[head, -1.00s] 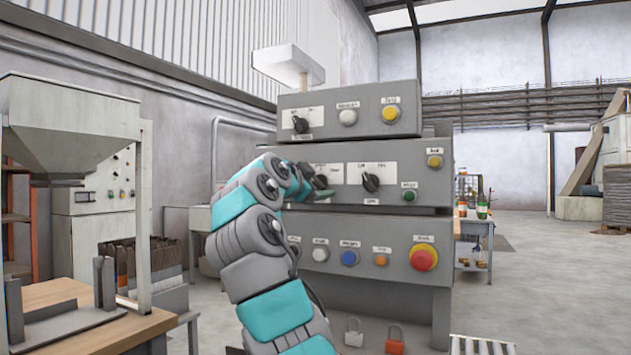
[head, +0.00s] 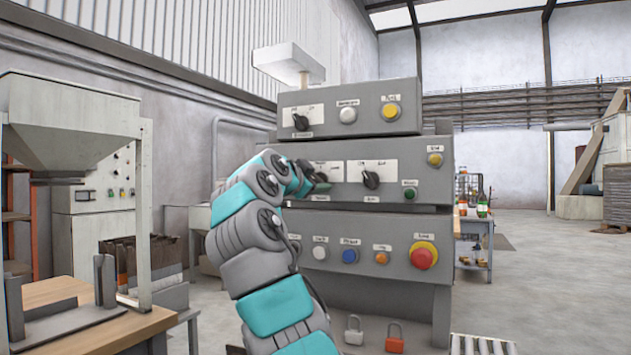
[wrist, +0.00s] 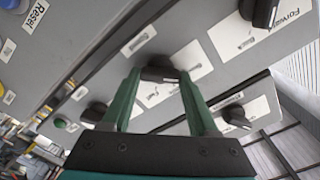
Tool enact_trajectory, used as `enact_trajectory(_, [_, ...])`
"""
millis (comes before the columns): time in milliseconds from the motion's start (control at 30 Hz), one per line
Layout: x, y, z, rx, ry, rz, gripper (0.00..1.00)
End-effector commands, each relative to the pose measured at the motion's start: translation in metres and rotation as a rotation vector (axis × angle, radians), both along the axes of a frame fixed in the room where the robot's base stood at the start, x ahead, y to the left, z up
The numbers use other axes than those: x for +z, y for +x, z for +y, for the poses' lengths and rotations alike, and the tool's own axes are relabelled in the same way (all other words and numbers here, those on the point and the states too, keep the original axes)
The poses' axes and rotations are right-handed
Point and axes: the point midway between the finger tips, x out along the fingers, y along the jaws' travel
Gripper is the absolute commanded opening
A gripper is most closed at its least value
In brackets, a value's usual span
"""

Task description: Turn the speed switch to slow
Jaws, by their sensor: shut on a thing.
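The black switch knob (wrist: 158,74) shows in the wrist view on a grey panel with a white label plate (wrist: 190,62). My gripper (wrist: 160,77) has its two green fingers on either side of this knob and is shut on it. The small print beside the knob is too blurred to read surely. In the head view my gripper (head: 320,187) reaches the left part of the middle panel (head: 425,180), and the arm and fingers largely hide the knob there.
Another black knob (head: 371,180) sits to the right on the same panel, near a green button (head: 409,193). The upper panel has a black knob (head: 300,122). Below is a red emergency-type button (head: 424,257). A wooden table (head: 85,325) stands at left.

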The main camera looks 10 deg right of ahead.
Motion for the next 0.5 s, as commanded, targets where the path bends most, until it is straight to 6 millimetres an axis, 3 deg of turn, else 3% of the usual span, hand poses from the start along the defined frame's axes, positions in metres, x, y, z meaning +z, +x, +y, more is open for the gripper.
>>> enact_trajectory(367, [0.0005,-0.0004,-0.0011,-0.002,-0.051,0.038,0.04])
enact_trajectory(400, [0.0003,-0.0003,-0.001,-0.002,-0.051,0.038,0.61])
enact_trajectory(500, [0.0004,-0.0002,-0.0008,-0.001,-0.051,0.037,0.72])
